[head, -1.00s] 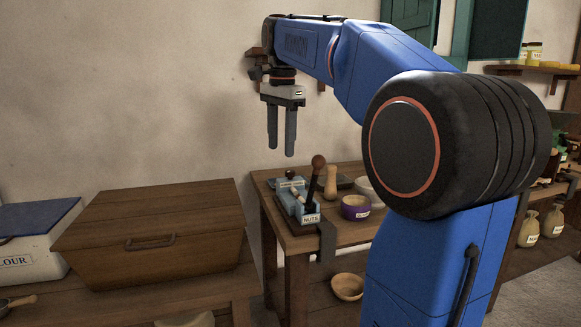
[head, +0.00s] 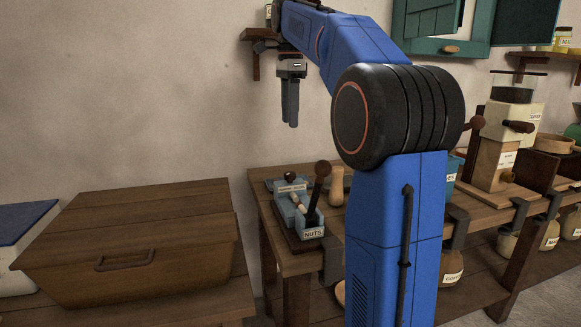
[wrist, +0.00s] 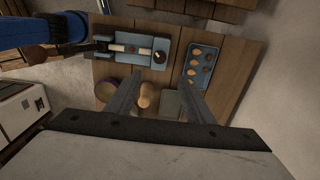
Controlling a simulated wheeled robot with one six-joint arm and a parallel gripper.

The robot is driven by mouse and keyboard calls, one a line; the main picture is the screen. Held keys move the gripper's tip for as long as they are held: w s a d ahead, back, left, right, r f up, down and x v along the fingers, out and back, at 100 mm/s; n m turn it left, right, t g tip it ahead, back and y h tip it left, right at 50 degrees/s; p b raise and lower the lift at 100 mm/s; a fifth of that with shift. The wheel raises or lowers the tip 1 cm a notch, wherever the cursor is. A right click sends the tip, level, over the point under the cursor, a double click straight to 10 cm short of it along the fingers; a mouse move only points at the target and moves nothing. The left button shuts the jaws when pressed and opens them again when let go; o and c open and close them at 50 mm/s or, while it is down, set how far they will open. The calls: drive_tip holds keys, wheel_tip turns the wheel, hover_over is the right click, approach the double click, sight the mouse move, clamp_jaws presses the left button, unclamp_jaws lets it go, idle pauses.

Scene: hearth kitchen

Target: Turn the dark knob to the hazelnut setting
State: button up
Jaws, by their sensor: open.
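The blue nut machine (head: 287,208) stands on the wooden table, with a "NUTS" label on its near end and a dark ball-topped lever (head: 322,169) rising beside it. The dark knob (wrist: 160,57) shows in the wrist view as a round dial with a small pale mark, at the right end of the machine. Its setting is too small to read. A blue tray (wrist: 209,51) with several nut-like shapes lies beside that end. My gripper (head: 290,124) is open and empty, pointing down, well above the table and apart from the knob.
A large wooden chest (head: 130,245) stands at the left. A wall shelf (head: 256,50) is near my gripper. A tan pestle-like object (head: 336,186) stands right of the machine, and a coffee grinder (head: 500,150) is farther right. The air above the machine is clear.

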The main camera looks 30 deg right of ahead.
sight(290, 173)
wheel_tip(290, 173, down, 16)
drive_tip(key=shift+f, duration=0.2)
idle(0.4)
drive_tip(key=shift+c, duration=0.3)
drive_tip(key=c, duration=1)
